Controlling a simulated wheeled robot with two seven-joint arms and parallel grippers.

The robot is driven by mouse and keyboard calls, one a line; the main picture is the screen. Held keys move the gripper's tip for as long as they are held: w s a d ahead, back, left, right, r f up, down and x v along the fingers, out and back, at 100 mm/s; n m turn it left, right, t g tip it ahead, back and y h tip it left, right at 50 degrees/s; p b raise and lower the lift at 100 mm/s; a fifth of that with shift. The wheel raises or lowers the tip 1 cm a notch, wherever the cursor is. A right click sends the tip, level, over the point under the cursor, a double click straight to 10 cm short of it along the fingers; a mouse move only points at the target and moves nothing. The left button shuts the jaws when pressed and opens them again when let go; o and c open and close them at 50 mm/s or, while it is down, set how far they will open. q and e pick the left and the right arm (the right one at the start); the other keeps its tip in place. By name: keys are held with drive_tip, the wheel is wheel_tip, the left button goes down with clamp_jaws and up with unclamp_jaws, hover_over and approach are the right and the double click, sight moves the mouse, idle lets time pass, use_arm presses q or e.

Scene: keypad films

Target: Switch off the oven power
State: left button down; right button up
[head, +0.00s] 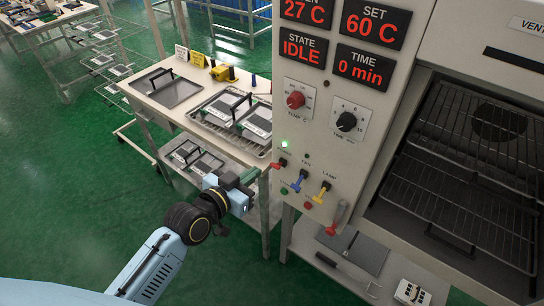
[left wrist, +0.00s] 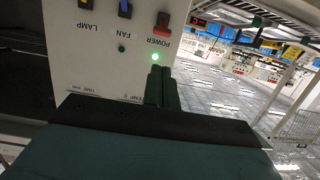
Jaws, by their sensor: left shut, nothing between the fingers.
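The oven's control panel (head: 310,135) fills the middle of the head view. The red POWER switch (head: 281,163) is at its lower left, below a lit green lamp (head: 284,144). In the left wrist view, the picture is upside down; the red switch (left wrist: 163,20) shows beside the label POWER, with the lit lamp (left wrist: 155,57) near my fingertips. My left gripper (head: 250,178) is shut and empty, just left of the panel's lower edge; its closed fingers also show in the left wrist view (left wrist: 159,86). I cannot tell whether they touch the panel. My right gripper is out of view.
A blue FAN switch (head: 299,181) and yellow LAMP switch (head: 322,191) sit right of POWER. The display (head: 302,47) reads IDLE. Two knobs (head: 296,99) (head: 347,121) sit above. The open oven's racks (head: 470,130) are at right; a bench (head: 165,115) stands at left.

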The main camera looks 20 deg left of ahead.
use_arm(q)
wheel_tip(320, 180, up, 2)
drive_tip(key=shift+d+r, duration=0.15)
drive_tip(key=shift+w, duration=0.15)
hover_over(272, 164)
drive_tip(key=d, duration=0.1)
drive_tip(key=shift+w+f, duration=0.3)
drive_tip(key=shift+f, duration=0.6)
drive_tip(key=shift+s+a+f, duration=0.1)
drive_tip(key=shift+s+f, duration=0.2)
drive_tip(key=shift+f, duration=0.3)
drive_tip(key=shift+s+a+f, duration=0.1)
drive_tip(key=shift+s+f, duration=0.15)
drive_tip(key=shift+f, duration=0.35)
drive_tip(key=shift+s+a+f, duration=0.1)
drive_tip(key=shift+s+f, duration=0.3)
drive_tip(key=shift+f, duration=0.2)
